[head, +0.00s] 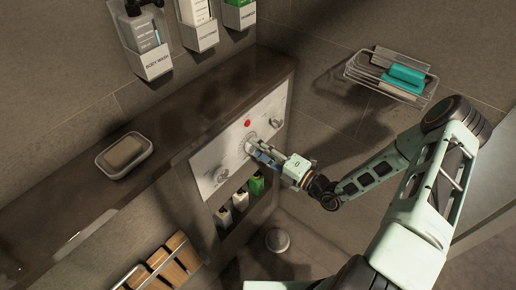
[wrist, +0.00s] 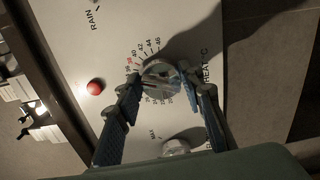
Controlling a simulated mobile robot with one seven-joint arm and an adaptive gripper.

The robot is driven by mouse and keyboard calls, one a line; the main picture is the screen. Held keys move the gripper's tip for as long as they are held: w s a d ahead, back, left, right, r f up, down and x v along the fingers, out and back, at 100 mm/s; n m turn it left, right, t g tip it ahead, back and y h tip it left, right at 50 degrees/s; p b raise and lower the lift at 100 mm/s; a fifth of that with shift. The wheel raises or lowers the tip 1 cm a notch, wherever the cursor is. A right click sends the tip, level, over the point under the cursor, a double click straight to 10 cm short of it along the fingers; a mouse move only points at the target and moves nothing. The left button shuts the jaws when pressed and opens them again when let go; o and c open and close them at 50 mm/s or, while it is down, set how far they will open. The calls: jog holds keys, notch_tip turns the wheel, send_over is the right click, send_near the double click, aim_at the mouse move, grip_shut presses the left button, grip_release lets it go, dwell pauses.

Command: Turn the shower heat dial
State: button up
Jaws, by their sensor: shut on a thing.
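The shower heat dial (wrist: 159,70) is a round metallic knob on a white control panel (head: 209,159), ringed by temperature numbers and marked HEAT °C. My gripper (wrist: 165,88) has its two blue-padded fingers on either side of the dial, closed on it. In the head view my gripper (head: 257,150) reaches the middle of the panel from the right, and its fingers partly cover the dial (head: 250,140). The exact dial setting is too small to tell.
A red button (wrist: 95,86) sits beside the dial. Other knobs (head: 220,174) (head: 277,122) flank it on the panel. Small bottles (head: 240,199) stand in a niche below. A soap dish (head: 105,160) rests on the ledge, and a wire rack (head: 352,70) hangs at the right.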

jog(key=o, duration=1.2)
jog(key=shift+c, duration=0.2)
jog(key=v, duration=1.2)
jog(key=shift+s, duration=0.1)
